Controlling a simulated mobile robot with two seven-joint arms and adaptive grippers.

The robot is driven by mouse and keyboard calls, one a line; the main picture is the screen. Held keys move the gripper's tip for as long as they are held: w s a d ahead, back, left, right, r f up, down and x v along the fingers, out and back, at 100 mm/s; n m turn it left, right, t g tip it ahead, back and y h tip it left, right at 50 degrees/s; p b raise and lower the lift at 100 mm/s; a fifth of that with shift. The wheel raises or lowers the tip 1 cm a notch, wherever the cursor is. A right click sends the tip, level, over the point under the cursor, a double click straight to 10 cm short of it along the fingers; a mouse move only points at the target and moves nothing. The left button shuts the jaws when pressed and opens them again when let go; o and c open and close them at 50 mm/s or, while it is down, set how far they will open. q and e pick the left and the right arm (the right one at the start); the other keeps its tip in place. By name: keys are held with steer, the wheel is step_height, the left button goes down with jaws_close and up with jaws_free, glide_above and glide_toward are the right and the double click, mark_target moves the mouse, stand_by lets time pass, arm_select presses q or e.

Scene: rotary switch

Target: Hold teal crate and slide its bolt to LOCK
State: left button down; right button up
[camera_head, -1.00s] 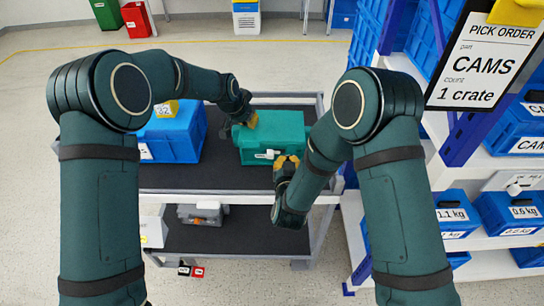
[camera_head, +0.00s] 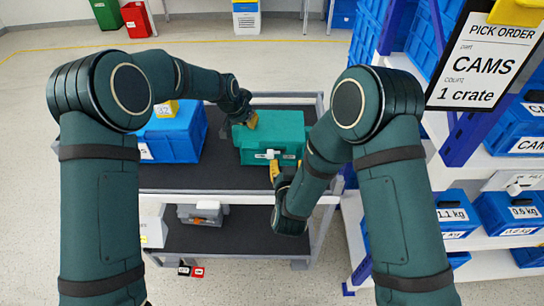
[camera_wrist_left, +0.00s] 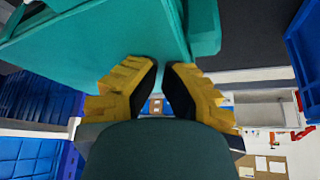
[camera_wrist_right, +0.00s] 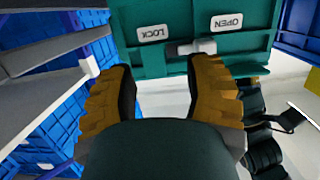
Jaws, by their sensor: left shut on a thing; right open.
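The teal crate (camera_head: 270,128) sits on the cart's dark top shelf. My left gripper (camera_head: 250,121) is shut on the crate's left edge; in the left wrist view its yellow fingers (camera_wrist_left: 162,78) close at the teal wall (camera_wrist_left: 110,40). The pale bolt (camera_wrist_right: 190,47) on the crate's front lies between the LOCK label (camera_wrist_right: 154,34) and the OPEN label (camera_wrist_right: 226,22), which appear upside down. The bolt also shows in the head view (camera_head: 273,153). My right gripper (camera_head: 285,170) is open and empty just in front of the crate, fingers apart below the bolt.
A blue crate (camera_head: 172,135) stands left of the teal crate on the cart (camera_head: 210,178). A grey bin (camera_head: 200,214) is on the lower shelf. A rack with blue bins (camera_head: 505,212) and a pick order sign (camera_head: 487,58) are at the right.

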mark_target(270, 158)
steer(key=shift+s+a+r, duration=0.1)
steer(key=shift+s+r, duration=0.1)
steer(key=shift+s, duration=0.6)
steer(key=shift+s+r, duration=0.15)
steer(key=shift+s, duration=0.65)
steer(key=shift+o, duration=0.2)
steer(key=shift+a+r, duration=0.15)
steer(key=shift+r, duration=0.05)
steer(key=shift+c, duration=0.4)
steer(key=s+a+r+g, duration=0.2)
steer(key=a+r+g, duration=0.1)
steer(key=a, duration=0.2)
steer(key=shift+g, duration=0.3)
steer(key=shift+x, duration=4.1)
steer(key=shift+r, duration=0.1)
jaws_close()
